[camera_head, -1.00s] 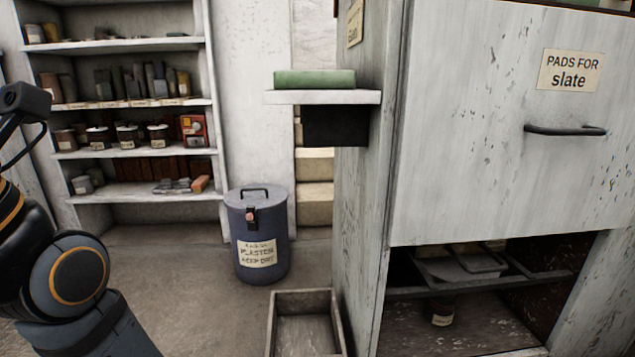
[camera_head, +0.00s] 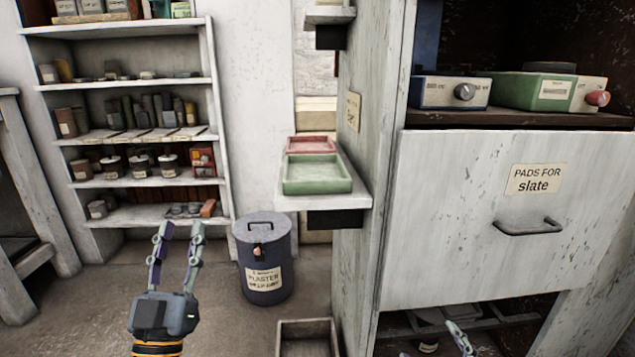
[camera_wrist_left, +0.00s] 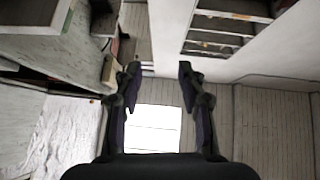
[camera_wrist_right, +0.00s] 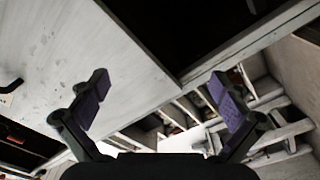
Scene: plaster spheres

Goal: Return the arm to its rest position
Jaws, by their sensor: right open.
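My left gripper (camera_head: 176,245) is in the lower left of the head view, pointing up, with its two fingers apart and nothing between them. It also shows open and empty in the left wrist view (camera_wrist_left: 158,85). My right gripper (camera_wrist_right: 163,90) shows in the right wrist view with its fingers spread and nothing between them. In the head view only a small part of my right gripper (camera_head: 459,339) shows at the bottom, in front of the cabinet's lower opening. The rest of the right arm is out of that view.
A grey cabinet with a "PADS FOR slate" panel (camera_head: 455,265) stands close on the right. A ledge on its side holds a green tray (camera_head: 317,174) and a pink tray (camera_head: 311,144). A lidded plaster bin (camera_head: 264,270) and an open box (camera_head: 306,325) stand on the floor. Shelves (camera_head: 147,180) are behind.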

